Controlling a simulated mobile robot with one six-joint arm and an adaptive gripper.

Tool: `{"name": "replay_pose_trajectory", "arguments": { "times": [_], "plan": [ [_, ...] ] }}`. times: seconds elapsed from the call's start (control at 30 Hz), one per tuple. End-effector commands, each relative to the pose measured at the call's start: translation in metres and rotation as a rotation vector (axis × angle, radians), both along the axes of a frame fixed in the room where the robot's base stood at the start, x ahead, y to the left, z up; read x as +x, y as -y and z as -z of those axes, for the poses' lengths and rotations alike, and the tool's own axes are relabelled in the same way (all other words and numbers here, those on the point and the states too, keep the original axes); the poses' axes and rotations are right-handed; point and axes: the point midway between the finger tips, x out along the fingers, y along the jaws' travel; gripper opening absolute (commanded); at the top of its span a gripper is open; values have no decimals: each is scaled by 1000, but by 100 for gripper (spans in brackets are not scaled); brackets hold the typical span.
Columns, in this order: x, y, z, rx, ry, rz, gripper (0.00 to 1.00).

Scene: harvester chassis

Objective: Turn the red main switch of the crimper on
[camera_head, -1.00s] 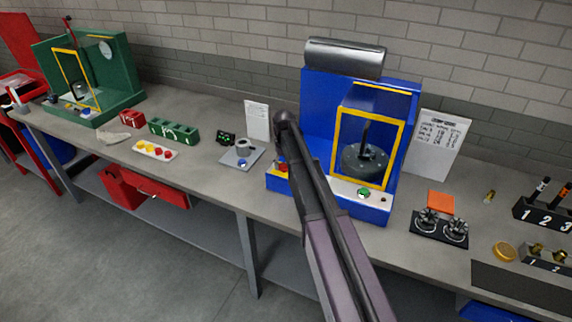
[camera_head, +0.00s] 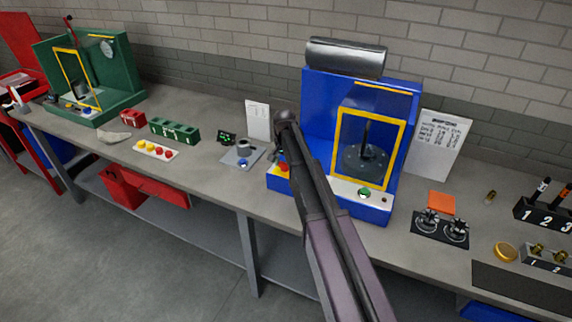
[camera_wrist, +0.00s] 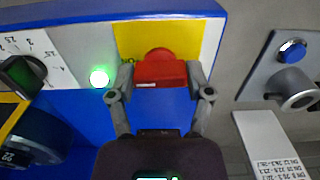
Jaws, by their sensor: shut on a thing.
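The crimper (camera_head: 318,110) is a blue machine with a yellow-framed window, standing on the bench. Its red main switch (camera_wrist: 160,69) sits on a yellow plate (camera_wrist: 128,38) in the wrist view. My gripper (camera_wrist: 160,78) has one finger on each side of the red handle and is shut on it. In the head view my arm hides most of the gripper and part of the panel's left end; a little red (camera_head: 284,167) shows beside the arm.
A black-green knob (camera_wrist: 20,75) with a scale lies left of the lamp. A grey plate with a blue button (camera_wrist: 292,50) and a metal cylinder (camera_wrist: 293,88) lies to the right. In the head view, a green button (camera_head: 363,193) sits on the crimper's front; a rotary fixture (camera_head: 427,222) stands right.

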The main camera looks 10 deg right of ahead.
Motion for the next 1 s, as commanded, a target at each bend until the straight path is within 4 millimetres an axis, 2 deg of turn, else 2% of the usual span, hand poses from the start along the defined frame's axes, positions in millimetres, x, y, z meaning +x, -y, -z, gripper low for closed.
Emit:
{"name": "replay_pose_trajectory", "arguments": {
  "times": [0.53, 0.57, 0.6, 0.67, 1.0],
  "plan": [
    [1, 2, 0, -4, 2, 39, 18],
    [1, 2, 0, -4, 2, 39, 72],
    [1, 2, 0, -4, 2, 39, 83],
    [1, 2, 0, -4, 2, 39, 100],
    [0, 1, 0, -2, 1, 36, 100]
  ]
}}
